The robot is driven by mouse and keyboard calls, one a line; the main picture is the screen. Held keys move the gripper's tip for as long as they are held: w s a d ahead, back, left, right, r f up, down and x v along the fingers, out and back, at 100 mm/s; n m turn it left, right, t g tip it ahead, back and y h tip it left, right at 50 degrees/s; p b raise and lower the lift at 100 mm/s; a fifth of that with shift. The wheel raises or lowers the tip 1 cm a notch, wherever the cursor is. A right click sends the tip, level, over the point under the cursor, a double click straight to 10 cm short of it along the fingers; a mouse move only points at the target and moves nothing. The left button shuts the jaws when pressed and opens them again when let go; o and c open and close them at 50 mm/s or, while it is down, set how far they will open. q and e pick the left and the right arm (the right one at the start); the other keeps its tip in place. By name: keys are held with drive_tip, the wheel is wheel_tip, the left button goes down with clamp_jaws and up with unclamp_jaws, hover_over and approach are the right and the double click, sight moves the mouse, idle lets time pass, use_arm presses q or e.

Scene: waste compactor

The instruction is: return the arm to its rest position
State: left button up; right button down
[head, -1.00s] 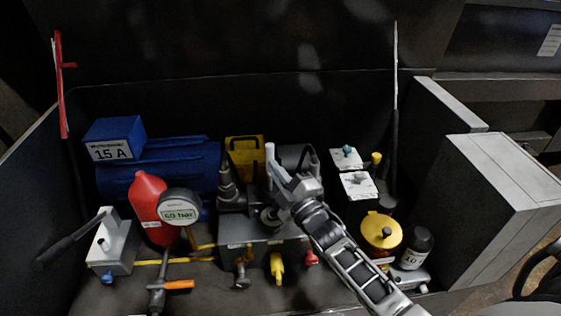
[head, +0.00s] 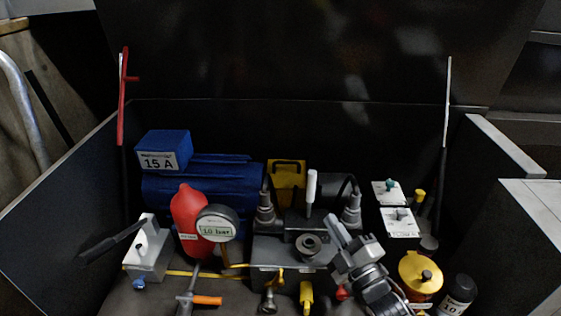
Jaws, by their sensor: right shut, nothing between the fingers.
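My right gripper (head: 342,234) shows in the head view at the lower right of the middle, its arm coming up from the bottom edge. Its fingers are shut and empty and point up and to the left, in front of the dark valve block (head: 280,252). I cannot tell whether it touches the block. A white-handled lever (head: 311,188) stands upright just left of and behind the fingers. My left gripper is not in view.
Dark walls enclose the compartment.

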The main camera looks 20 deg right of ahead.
drive_tip(key=shift+a, duration=0.1)
